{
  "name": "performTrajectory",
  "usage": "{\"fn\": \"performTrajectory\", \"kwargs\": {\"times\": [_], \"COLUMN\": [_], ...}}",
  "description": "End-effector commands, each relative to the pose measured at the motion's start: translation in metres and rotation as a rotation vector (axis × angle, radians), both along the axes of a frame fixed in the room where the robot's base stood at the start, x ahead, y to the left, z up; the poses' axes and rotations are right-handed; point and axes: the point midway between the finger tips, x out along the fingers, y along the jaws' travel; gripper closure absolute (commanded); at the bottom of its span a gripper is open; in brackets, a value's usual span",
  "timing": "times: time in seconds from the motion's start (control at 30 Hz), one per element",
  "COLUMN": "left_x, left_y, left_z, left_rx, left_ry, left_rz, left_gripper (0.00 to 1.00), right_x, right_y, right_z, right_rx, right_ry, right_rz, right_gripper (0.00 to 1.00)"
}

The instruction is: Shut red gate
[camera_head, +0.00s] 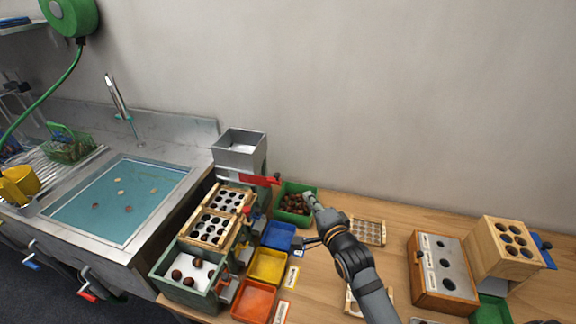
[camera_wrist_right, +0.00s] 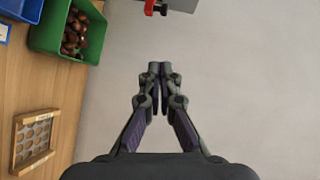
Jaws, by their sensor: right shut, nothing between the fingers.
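The red gate (camera_head: 258,180) is a flat red plate at the lower front of the grey metal hopper (camera_head: 240,158), and it sticks out to the right of it. In the right wrist view a small red piece with a dark end (camera_wrist_right: 153,8) shows at the top edge, beside a grey block. My right gripper (camera_head: 308,196) is shut and empty, over the right side of the green chestnut bin and to the right of the red gate, apart from it. Its fingertips (camera_wrist_right: 160,68) meet in the wrist view. My left gripper is not in view.
The green bin (camera_head: 290,224) holds chestnuts. Blue (camera_head: 278,236), yellow (camera_head: 267,266) and orange (camera_head: 254,299) trays stand in front of it. Wooden sorting decks (camera_head: 213,228) lie left of them. A water-filled sink (camera_head: 118,200) is further left. A wooden hole-block (camera_head: 508,245) stands right.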

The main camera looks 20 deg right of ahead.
Motion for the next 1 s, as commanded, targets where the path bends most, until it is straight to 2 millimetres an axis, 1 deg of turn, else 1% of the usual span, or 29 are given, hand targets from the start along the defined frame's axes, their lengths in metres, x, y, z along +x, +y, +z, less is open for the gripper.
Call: {"fn": "performTrajectory", "kwargs": {"times": [0.07,0.13,0.23,0.33,0.43,0.53,0.7,0.77,0.87,1.0], "left_x": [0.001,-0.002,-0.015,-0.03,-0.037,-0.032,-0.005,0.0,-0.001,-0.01], "left_y": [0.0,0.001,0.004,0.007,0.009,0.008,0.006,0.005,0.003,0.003], "left_z": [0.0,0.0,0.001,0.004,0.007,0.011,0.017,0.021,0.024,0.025], "left_rx": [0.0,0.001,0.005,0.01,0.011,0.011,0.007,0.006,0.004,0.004], "left_ry": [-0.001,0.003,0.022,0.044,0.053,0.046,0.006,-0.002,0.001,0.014], "left_rz": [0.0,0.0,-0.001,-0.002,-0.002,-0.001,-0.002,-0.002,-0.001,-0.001], "left_gripper": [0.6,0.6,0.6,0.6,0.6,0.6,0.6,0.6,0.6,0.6], "right_x": [0.0,0.001,0.007,0.022,0.043,0.066,0.101,0.108,0.116,0.124], "right_y": [0.0,0.0,0.0,0.0,0.001,0.002,0.003,0.011,0.022,0.029], "right_z": [0.0,0.0,0.0,-0.002,-0.005,-0.008,-0.014,-0.016,-0.02,-0.023], "right_rx": [0.0,0.0,-0.001,0.001,0.002,0.0,0.001,0.004,0.002,0.001], "right_ry": [0.0,0.0,-0.001,-0.001,0.0,0.0,0.001,0.001,0.002,0.001], "right_rz": [0.0,0.0,-0.001,-0.001,-0.001,-0.001,0.0,-0.001,0.0,0.0], "right_gripper": [1.0,1.0,1.0,1.0,1.0,1.0,1.0,1.0,1.0,1.0]}}
